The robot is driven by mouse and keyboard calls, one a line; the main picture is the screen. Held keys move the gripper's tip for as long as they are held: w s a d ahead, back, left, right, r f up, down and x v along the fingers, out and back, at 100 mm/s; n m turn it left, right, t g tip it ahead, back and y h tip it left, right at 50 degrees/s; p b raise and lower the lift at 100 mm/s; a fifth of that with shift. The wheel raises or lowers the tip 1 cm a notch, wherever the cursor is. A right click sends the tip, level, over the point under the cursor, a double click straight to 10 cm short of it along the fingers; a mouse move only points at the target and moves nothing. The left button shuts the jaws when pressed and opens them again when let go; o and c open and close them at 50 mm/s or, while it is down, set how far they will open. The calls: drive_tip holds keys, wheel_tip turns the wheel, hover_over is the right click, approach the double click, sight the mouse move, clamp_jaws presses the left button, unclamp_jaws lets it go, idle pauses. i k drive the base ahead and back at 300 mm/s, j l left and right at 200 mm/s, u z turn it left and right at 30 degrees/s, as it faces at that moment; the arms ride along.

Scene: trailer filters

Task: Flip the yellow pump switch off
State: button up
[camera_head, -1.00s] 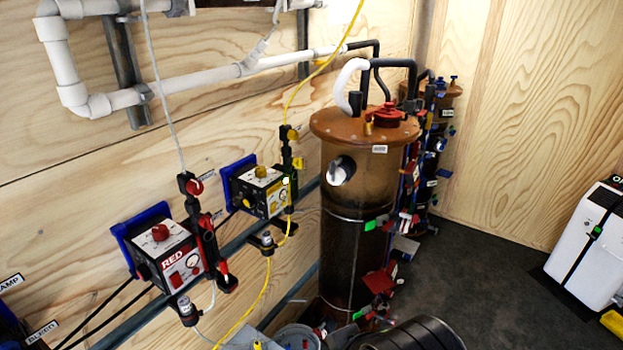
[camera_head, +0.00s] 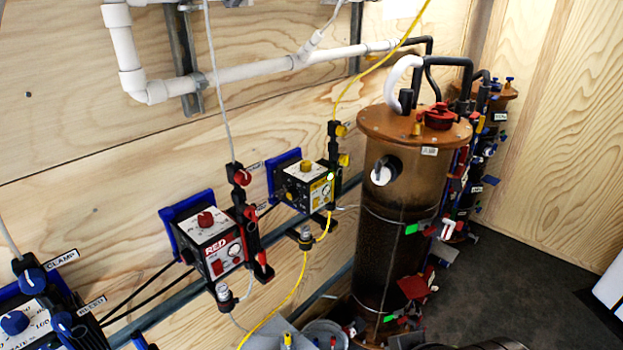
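The yellow pump (camera_head: 306,187) is a small box with a white top, a black front and a yellow knob (camera_head: 306,166), mounted on the plywood wall by a blue bracket (camera_head: 284,174). Its front has a small gauge and yellow markings. A bright green light (camera_head: 331,176) glows at its right edge. The switch itself is too small to make out, so I cannot tell its position. Yellow valve handles (camera_head: 342,160) sit on a black fitting right of the box, with yellow tubing above and below. My gripper is not in view.
The red pump box (camera_head: 211,241) stands left of the yellow one, and blue-knobbed equipment (camera_head: 30,310) is at the lower left. A tall brown filter column (camera_head: 396,225) stands close on the right. Dark floor (camera_head: 520,285) is open at the lower right.

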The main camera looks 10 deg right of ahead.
sight(315, 201)
drive_tip(key=i+u, duration=0.2)
drive_tip(key=u, duration=0.2)
drive_tip(key=i+l+u, duration=0.2)
drive_tip(key=u, duration=0.2)
drive_tip(key=i+l+u, duration=0.2)
drive_tip(key=u, duration=0.2)
